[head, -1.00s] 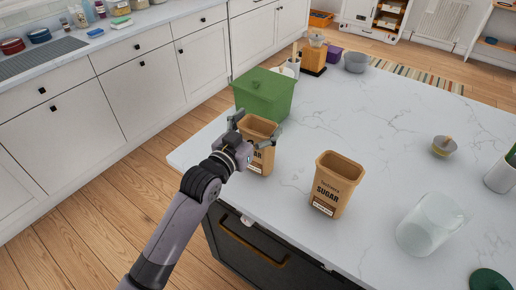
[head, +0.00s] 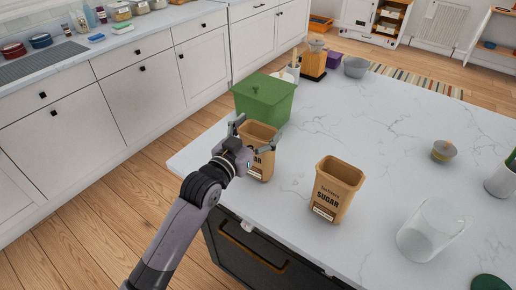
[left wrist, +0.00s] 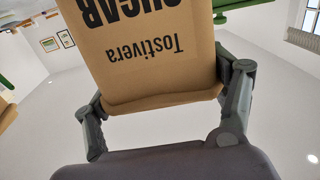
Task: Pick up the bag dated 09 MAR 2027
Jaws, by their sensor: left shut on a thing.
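Two brown paper SUGAR bags with open tops stand out on the island. My left gripper (head: 258,138) is shut on the farther left bag (head: 262,165), with one finger on each side of its upper part. In the left wrist view this bag (left wrist: 150,60) is between the two fingers (left wrist: 165,125), its "Tostivera SUGAR" print upside down. The second bag (head: 338,190) stands upright to the right, apart from the gripper. Each bag has a small label low on its front, too small to read, so I cannot tell either date. My right gripper is not in view.
A green lidded box (head: 264,98) stands right behind the held bag. A clear glass jug (head: 430,230) is at the right, with a small bowl (head: 444,151) beyond it. The white island top (head: 370,120) is clear in the middle.

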